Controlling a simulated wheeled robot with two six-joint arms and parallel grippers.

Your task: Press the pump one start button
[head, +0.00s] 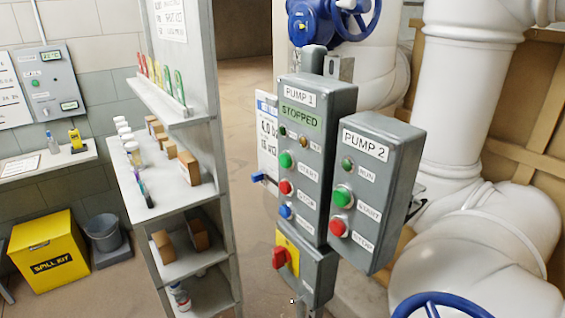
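The Pump 1 control box (324,160) is a grey upright box in the middle of the head view, tilted in the picture. Its green display (301,115) reads STOPPED. The green start button (286,159) sits on its front, left of a START label. Below it are a red stop button (286,187) and a blue button (286,211). Neither of my grippers shows in the head view. Nothing covers the start button.
The Pump 2 box (378,170) stands close on the right with its own green start button (342,196) and red stop button (339,227). A red switch on yellow (284,257) is below Pump 1. Shelves (170,185) stand left; white pipes (462,110) and a blue handwheel (440,305) right.

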